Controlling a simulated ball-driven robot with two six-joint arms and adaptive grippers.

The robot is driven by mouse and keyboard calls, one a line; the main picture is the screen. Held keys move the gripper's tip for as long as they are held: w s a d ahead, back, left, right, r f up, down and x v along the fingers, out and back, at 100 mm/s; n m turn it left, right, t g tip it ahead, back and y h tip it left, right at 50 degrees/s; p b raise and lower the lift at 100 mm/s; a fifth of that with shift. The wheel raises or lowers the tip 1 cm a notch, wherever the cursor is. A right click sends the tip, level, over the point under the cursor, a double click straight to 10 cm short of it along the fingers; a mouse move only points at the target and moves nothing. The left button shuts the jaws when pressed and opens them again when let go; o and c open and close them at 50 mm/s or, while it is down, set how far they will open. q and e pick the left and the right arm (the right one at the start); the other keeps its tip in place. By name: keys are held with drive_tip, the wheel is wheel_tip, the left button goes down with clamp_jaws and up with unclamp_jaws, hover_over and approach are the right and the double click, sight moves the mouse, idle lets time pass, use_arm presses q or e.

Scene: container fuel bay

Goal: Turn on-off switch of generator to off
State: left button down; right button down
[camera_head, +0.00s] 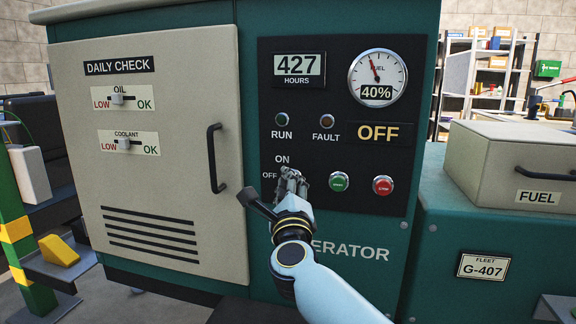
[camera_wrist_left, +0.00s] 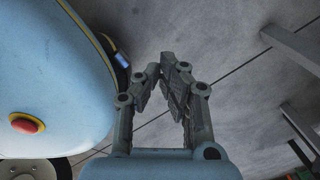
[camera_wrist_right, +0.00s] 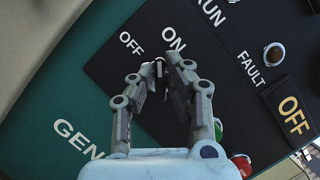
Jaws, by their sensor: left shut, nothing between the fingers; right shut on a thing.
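The generator's dark control panel (camera_head: 390,205) has a switch marked ON and OFF. In the head view my right gripper (camera_head: 291,180) is at that switch and hides its knob. In the right wrist view the on-off switch (camera_wrist_right: 159,69) shows as a small dark piece between the fingertips of my right gripper (camera_wrist_right: 163,77), which is shut on it. The knob's exact angle is hard to tell. The display (camera_head: 378,133) on the panel reads OFF. My left gripper (camera_wrist_left: 162,70) shows only in its wrist view, shut and empty above a grey floor.
A green start button (camera_head: 339,182) and a red stop button (camera_head: 383,185) sit right of the switch. The RUN lamp (camera_head: 281,119) looks dark. A cabinet door with a black handle (camera_head: 216,158) is on the left. A FUEL box (camera_head: 515,170) stands at right.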

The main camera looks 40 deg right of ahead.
use_arm(q)
wheel_tip(320, 180, up, 15)
drive_tip(key=w+d+p, duration=0.1)
drive_tip(key=w+p, duration=0.1)
drive_tip(key=p, duration=1.2)
drive_tip(key=shift+t, duration=0.3)
use_arm(e)
drive_tip(key=shift+n+g+y, duration=0.4)
drive_tip(key=shift+n+y, duration=0.3)
drive_tip(key=shift+n, duration=1.45)
drive_tip(key=shift+n+g+y, duration=0.4)
drive_tip(key=shift+n+y, duration=0.3)
drive_tip(key=shift+n, duration=1.45)
use_arm(q)
drive_tip(key=shift+w+d+f, duration=0.1)
use_arm(e)
drive_tip(key=shift+f, duration=0.1)
drive_tip(key=c, duration=1.4)
unclamp_jaws()
drive_tip(key=shift+o, duration=0.2)
